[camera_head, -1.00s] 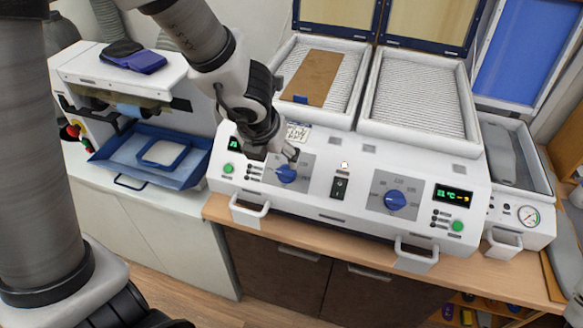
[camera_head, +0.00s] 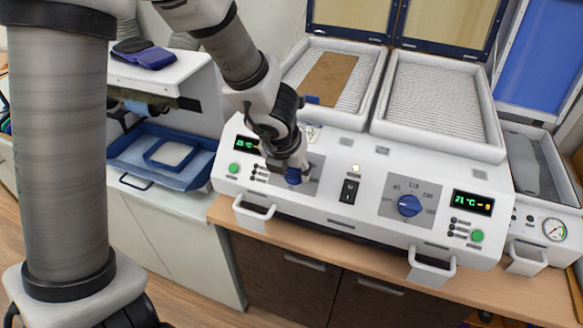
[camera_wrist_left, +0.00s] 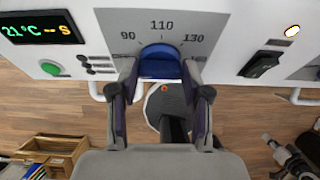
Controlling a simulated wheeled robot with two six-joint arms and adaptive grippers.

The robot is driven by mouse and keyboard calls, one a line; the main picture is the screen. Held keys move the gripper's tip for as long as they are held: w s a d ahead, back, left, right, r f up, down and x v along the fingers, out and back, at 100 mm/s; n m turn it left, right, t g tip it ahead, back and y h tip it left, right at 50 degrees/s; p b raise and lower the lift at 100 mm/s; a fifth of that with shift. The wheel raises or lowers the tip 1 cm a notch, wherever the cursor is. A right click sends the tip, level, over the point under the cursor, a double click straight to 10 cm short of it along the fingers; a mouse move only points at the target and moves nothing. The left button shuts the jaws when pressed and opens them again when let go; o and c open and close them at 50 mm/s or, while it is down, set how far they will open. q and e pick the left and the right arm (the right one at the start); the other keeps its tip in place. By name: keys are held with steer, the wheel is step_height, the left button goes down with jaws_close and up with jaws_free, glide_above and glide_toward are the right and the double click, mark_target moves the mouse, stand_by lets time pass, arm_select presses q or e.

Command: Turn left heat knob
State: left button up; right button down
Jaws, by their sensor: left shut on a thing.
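The left heat knob (camera_head: 294,177) is blue and sits on the left dial of the white heating unit's front panel. My left gripper (camera_head: 297,169) is shut on it and hides much of it in the head view. In the left wrist view the knob (camera_wrist_left: 160,62) lies between the two fingers of the gripper (camera_wrist_left: 160,82), below the dial marks 90, 110 and 130. The knob's pointer is hidden. The left display (camera_wrist_left: 42,27) reads about 21 °C. My right gripper does not show in the head view.
The right heat knob (camera_head: 409,205) and a black switch (camera_head: 349,191) are on the same panel. A white handle (camera_head: 254,216) sticks out below the left dial. A blue tray (camera_head: 165,158) stands at left. A wooden crate (camera_wrist_left: 52,150) is on the floor.

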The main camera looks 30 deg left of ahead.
arm_select(q)
steer(key=shift+w+m, duration=0.1)
steer(key=shift+m, duration=0.2)
steer(key=shift+m+y+p, duration=0.3)
steer(key=shift+m, duration=0.1)
steer(key=shift+d+m+y, duration=0.15)
steer(key=shift+m+y, duration=0.25)
steer(key=shift+m, duration=0.7)
steer(key=m, duration=0.2)
steer(key=m+y, duration=0.1)
steer(key=m, duration=0.1)
steer(key=shift+d+f, duration=0.1)
steer(key=shift+d, duration=0.1)
steer(key=shift+m+y, duration=0.3)
steer(key=o, duration=1)
steer(key=shift+o, duration=0.8)
steer(key=shift+w, duration=0.1)
